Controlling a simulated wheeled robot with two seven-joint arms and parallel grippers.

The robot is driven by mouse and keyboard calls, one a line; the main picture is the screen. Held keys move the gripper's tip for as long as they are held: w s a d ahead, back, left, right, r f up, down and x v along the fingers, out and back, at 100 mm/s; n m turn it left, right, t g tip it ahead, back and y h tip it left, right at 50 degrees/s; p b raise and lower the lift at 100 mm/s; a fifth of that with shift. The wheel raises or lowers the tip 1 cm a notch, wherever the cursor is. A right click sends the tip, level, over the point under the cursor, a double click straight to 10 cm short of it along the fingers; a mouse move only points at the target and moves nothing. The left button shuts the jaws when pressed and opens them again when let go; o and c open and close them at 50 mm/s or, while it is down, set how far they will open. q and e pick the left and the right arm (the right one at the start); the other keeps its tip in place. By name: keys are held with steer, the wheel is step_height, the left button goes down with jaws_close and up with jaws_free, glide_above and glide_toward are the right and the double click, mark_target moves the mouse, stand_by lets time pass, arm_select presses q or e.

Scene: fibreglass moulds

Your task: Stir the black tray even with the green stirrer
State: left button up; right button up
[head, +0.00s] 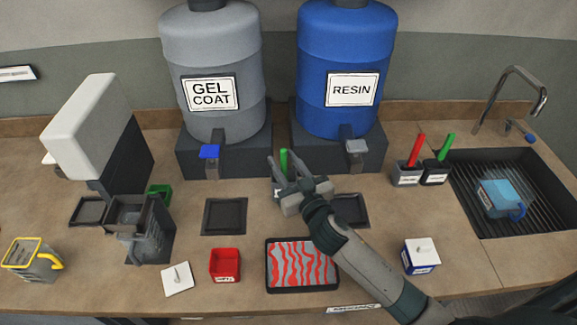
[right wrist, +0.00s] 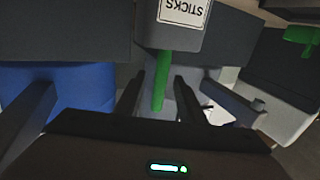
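The black tray (head: 268,284) lies near the counter's front edge, its surface streaked red and pale grey. The green stirrer (head: 283,161) stands upright in a holder labelled STICKS (right wrist: 182,10) beyond my right gripper, in front of the tanks. My right gripper (head: 279,168) reaches over the counter to it. In the right wrist view, the stirrer (right wrist: 161,82) stands between the two open fingers, with a gap on each side. The holder is mostly hidden by my gripper in the head view. My left gripper is not in view.
A grey gel coat tank (head: 215,45) and blue resin tank (head: 345,25) stand behind. Cups with a red stick (head: 416,150) and another green stick (head: 446,147) stand right, before the sink (head: 490,225). A red box (head: 225,265) is left of the tray.

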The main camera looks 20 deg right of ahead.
steer(key=shift+w+a+p, duration=0.15)
steer(key=shift+w+p, duration=0.15)
steer(key=shift+w, duration=0.8)
steer(key=shift+w+a+p, duration=0.1)
steer(key=shift+w+p, duration=0.2)
steer(key=shift+w, duration=0.8)
steer(key=shift+c, duration=0.6)
jaws_close()
step_height(320, 180, up, 11)
steer(key=p, duration=0.8)
